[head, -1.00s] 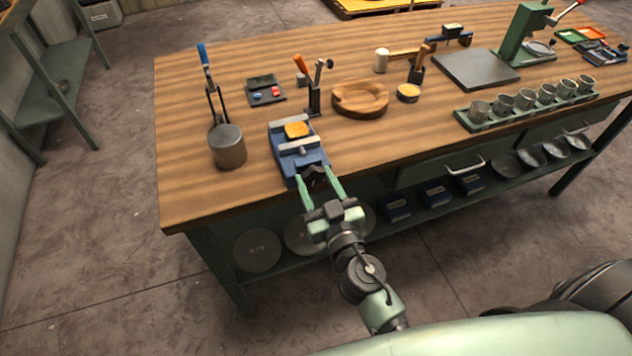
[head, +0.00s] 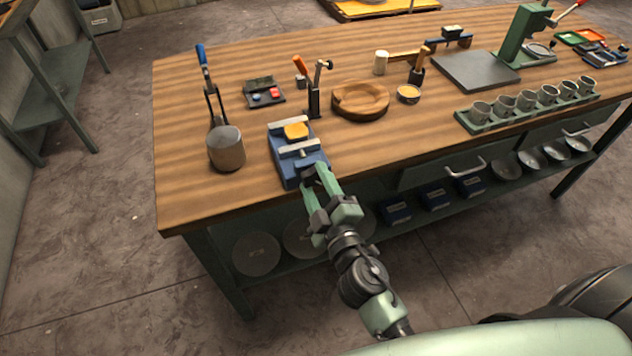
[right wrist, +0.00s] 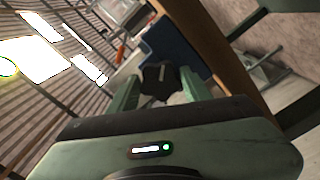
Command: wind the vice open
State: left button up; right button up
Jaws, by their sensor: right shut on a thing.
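The blue vice (head: 291,170) is fixed at the front edge of the wooden bench, with pale grey jaw bars. A yellow block (head: 296,131) lies at its jaws; I cannot tell how tightly it is held. The head view hides most of the knob. My left gripper is not in view.
A grey cylinder with a blue-handled tool (head: 226,149) stands left of the vice. A wooden bowl (head: 360,100) and a black tool stand (head: 315,102) are behind it to the right. A rack of cups (head: 527,108) is farther right. Bare bench top lies right of the vice.

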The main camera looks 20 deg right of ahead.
jog(key=n, duration=0.3)
jog(key=shift+n, duration=0.4)
jog(key=n, duration=0.3)
jog(key=shift+n, duration=0.3)
jog(key=n+p, duration=0.1)
jog(key=n, duration=0.2)
jog(key=shift+n, duration=0.4)
jog(key=n, duration=0.3)
jog(key=shift+n+p, duration=0.3)
jog(key=shift+p, duration=0.05)
jog(key=n+p, duration=0.2)
jog(key=n, duration=0.4)
jog(key=shift+r, duration=0.1)
jog(key=n+p, duration=0.2)
jog(key=n, duration=0.2)
jog(key=shift+n, duration=0.3)
jog(key=shift+n+p, duration=0.75)
jog(key=shift+n, duration=0.55)
jog(key=shift+f, duration=0.2)
